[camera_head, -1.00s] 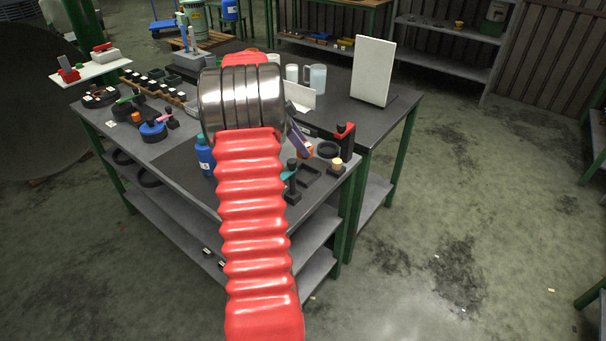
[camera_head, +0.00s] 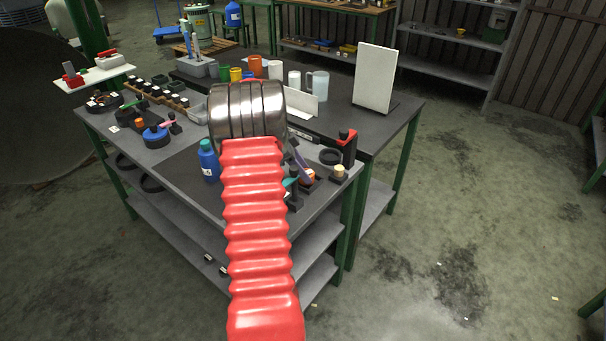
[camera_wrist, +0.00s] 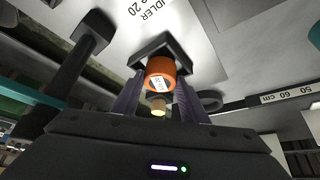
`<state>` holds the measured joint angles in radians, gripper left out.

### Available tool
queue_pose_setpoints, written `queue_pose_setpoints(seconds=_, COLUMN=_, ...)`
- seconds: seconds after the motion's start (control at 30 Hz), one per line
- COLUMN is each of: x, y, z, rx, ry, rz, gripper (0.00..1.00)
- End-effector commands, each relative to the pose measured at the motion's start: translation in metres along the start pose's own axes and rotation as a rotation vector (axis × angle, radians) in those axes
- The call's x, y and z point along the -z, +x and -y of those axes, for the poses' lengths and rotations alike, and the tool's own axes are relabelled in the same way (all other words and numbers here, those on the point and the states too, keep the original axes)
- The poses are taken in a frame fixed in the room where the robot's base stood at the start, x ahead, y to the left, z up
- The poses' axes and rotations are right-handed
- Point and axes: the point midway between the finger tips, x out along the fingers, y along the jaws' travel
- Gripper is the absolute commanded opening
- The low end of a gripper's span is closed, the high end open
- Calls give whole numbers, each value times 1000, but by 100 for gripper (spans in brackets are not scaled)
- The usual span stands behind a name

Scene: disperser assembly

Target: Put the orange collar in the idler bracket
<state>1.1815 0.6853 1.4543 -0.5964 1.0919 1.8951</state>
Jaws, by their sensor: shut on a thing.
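The orange collar (camera_wrist: 161,74), with a small white label, sits between the tips of my gripper (camera_wrist: 159,84) in the wrist view. My gripper's two purple fingers are shut on it. The black idler bracket (camera_wrist: 152,47) lies directly beyond the collar, on a light sheet printed "IDLER" (camera_wrist: 150,12). The collar overlaps the bracket in this view; I cannot tell whether it is inside it or just above. In the head view the orange collar (camera_head: 308,174) shows small beside a purple finger, near the bench's right front edge, and my arm hides much of that area.
A dark post (camera_wrist: 75,65) stands left of the bracket in the wrist view. A dark ring (camera_head: 330,156), a cream-topped piece (camera_head: 339,172) and a red-and-black piece (camera_head: 348,146) stand close on the right. A blue bottle (camera_head: 208,161) stands left of my arm.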

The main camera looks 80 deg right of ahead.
Motion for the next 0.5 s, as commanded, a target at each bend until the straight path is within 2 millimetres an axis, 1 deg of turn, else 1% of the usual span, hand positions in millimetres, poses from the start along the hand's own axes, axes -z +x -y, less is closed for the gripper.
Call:
queue_pose_setpoints(seconds=0.03, x=-3, y=5, z=0, rx=-1, ry=-1, rz=-1, gripper=0)
queue_pose_setpoints(seconds=0.1, x=-5, y=9, z=0, rx=-1, ry=-1, rz=0, gripper=0)
queue_pose_setpoints(seconds=0.5, x=-6, y=12, z=0, rx=0, ry=0, rz=0, gripper=0)
